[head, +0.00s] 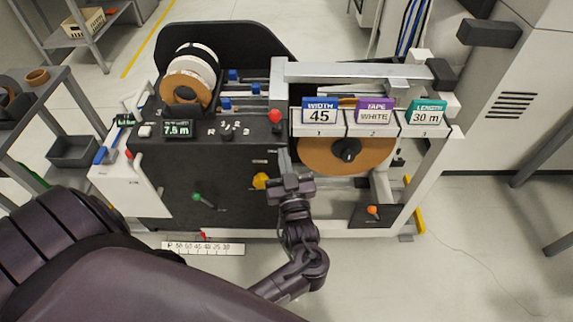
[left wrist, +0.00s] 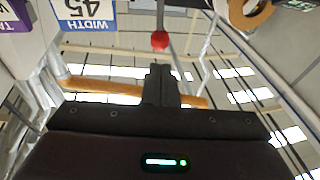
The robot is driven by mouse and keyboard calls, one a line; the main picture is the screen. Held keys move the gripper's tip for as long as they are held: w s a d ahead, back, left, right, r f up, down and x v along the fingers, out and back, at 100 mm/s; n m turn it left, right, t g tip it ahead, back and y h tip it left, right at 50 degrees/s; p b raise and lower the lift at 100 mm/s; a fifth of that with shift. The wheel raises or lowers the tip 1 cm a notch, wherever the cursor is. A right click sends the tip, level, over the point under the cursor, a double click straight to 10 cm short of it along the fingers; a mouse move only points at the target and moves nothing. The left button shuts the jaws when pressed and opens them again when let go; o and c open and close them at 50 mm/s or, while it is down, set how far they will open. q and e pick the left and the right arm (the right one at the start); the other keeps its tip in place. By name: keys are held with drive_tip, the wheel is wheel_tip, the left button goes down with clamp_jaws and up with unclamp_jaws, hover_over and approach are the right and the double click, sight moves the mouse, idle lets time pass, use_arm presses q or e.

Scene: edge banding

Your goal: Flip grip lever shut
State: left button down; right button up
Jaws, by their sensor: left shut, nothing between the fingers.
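My left gripper (head: 284,158) is shut and empty in front of the machine's black front panel (head: 235,160). Its closed fingers (left wrist: 160,82) also show in the left wrist view. A lever with a red ball knob (head: 275,117) stands at the panel's upper right edge, above the fingertips in the head view. In the left wrist view the red ball (left wrist: 160,40) is beyond the fingers, with a visible gap. A yellow knob (head: 260,181) is just left of the gripper. A green-tipped lever (head: 197,197) and an orange-tipped lever (head: 373,210) are lower down. No label shows which is the grip lever.
Signs for width 45 (head: 320,111), tape white (head: 373,111) and length 30 m (head: 426,113) stand above a brown tape roll (head: 325,156). A display (head: 178,128) reads 7.5 m. A shelf (head: 45,130) stands at left. Floor at right is mostly clear.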

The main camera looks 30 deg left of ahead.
sight(276, 121)
use_arm(q)
drive_tip(key=p+x, duration=0.2)
drive_tip(key=x, duration=0.6)
drive_tip(key=shift+w+a, duration=0.1)
drive_tip(key=shift+w, duration=0.15)
use_arm(e)
wheel_tip(276, 121, up, 2)
drive_tip(key=shift+s+d+r, duration=0.1)
drive_tip(key=shift+r, duration=0.15)
use_arm(q)
drive_tip(key=shift+r, duration=0.1)
use_arm(e)
drive_tip(key=shift+r, duration=0.1)
